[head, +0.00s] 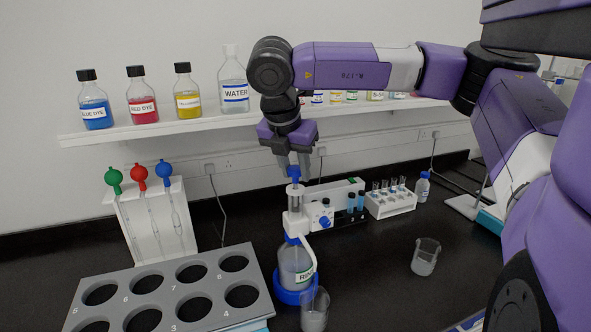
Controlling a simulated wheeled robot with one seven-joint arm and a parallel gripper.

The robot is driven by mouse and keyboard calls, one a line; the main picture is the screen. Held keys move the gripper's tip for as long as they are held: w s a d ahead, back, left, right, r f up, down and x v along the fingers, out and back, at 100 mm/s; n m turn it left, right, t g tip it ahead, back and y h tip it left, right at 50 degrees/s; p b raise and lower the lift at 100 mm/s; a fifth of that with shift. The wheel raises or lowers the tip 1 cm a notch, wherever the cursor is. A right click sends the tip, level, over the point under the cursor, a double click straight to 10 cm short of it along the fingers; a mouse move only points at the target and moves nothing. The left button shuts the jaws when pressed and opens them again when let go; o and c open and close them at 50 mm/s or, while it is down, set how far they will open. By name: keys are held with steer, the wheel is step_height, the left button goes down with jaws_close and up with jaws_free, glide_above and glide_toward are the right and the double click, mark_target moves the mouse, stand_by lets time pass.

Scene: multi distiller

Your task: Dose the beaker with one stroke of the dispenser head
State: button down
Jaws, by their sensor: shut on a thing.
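The dispenser bottle (294,262) stands upright in a blue ring base at the front centre, with a partly hidden label. Its dispenser head (295,222) is white with a raised shaft and a blue cap (293,173) on top. My gripper (294,168) points down from above and is shut on this blue cap. A clear beaker (314,311) stands in front of the bottle, close under the spout, cut off by the lower picture edge. Its contents are hard to make out. Another glass beaker (425,258) stands apart on the right.
A grey rack (165,312) with round holes fills the left front. Behind it is a white stand (150,222) with coloured-bulb pipettes. A white device (338,205) and a tube rack (390,203) stand behind the dispenser. A shelf (150,128) holds several bottles.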

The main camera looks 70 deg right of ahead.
steer(key=shift+f+b, duration=0.8)
steer(key=shift+b, duration=0.1)
steer(key=c, duration=0.9)
jaws_free()
steer(key=shift+r, duration=0.1)
steer(key=shift+c, duration=0.2)
